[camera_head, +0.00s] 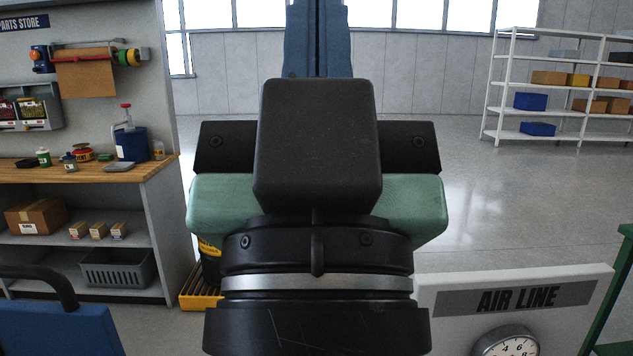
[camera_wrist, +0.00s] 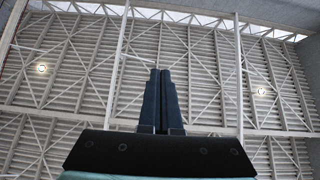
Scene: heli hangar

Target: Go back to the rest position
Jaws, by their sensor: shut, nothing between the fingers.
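My gripper (camera_head: 318,38) stands upright in the middle of the head view, with its two blue fingers side by side and only a thin dark line between them. The black and green wrist body fills the centre of that view and hides what lies behind it. In the wrist view my gripper (camera_wrist: 160,82) shows its fingers together, pointing up at the roof trusses. Nothing is held between them.
A workbench (camera_head: 140,172) with bottles, cans and a crate below stands at the left. A white AIR LINE panel (camera_head: 450,335) with a gauge is close at lower right. White shelving (camera_head: 490,95) stands far right. The floor (camera_head: 475,190) between is clear.

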